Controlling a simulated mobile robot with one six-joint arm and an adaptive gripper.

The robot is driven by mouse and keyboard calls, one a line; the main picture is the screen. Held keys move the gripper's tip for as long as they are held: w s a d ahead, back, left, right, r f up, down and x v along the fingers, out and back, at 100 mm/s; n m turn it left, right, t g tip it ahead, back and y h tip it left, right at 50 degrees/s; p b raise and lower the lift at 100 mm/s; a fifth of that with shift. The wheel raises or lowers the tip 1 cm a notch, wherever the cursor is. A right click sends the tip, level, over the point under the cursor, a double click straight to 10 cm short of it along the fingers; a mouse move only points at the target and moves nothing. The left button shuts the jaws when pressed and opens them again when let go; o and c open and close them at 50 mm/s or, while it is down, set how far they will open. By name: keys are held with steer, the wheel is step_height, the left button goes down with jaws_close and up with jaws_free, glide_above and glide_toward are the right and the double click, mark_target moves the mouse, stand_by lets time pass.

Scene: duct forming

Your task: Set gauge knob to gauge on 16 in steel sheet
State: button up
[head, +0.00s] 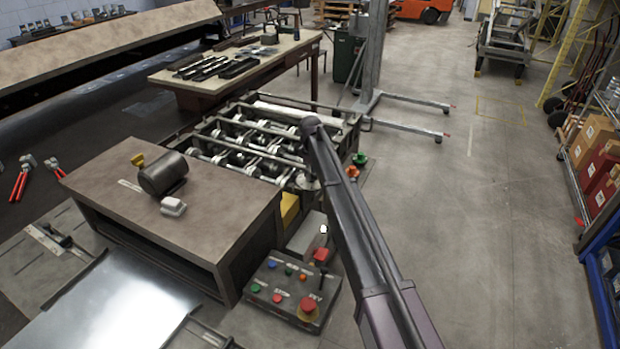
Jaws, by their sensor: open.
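A shiny flat metal sheet (115,305) lies at the lower left in the head view, running out of the bottom of the picture. The roll-forming machine (250,140) stands in the middle, with several metal rollers. A green knob (360,158) and an orange-red knob (352,171) sit at its right end. I cannot tell which knob is the gauge knob, and no scale is readable. My arm reaches up from the bottom right and passes in front of the machine's right end. My gripper does not show.
A control box (292,290) with several coloured buttons and a red mushroom button stands below the machine. A brown-topped cabinet (200,215) carries a dark cylinder (163,173). A workbench (235,75) with tools is behind. The concrete floor (490,230) at right is clear.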

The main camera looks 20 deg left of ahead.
steer(key=shift+f, duration=0.3)
jaws_close()
steer(key=shift+a, duration=0.1)
steer(key=shift+m, duration=0.4)
steer(key=m, duration=1.1)
steer(key=shift+d, duration=0.2)
stand_by(0.3)
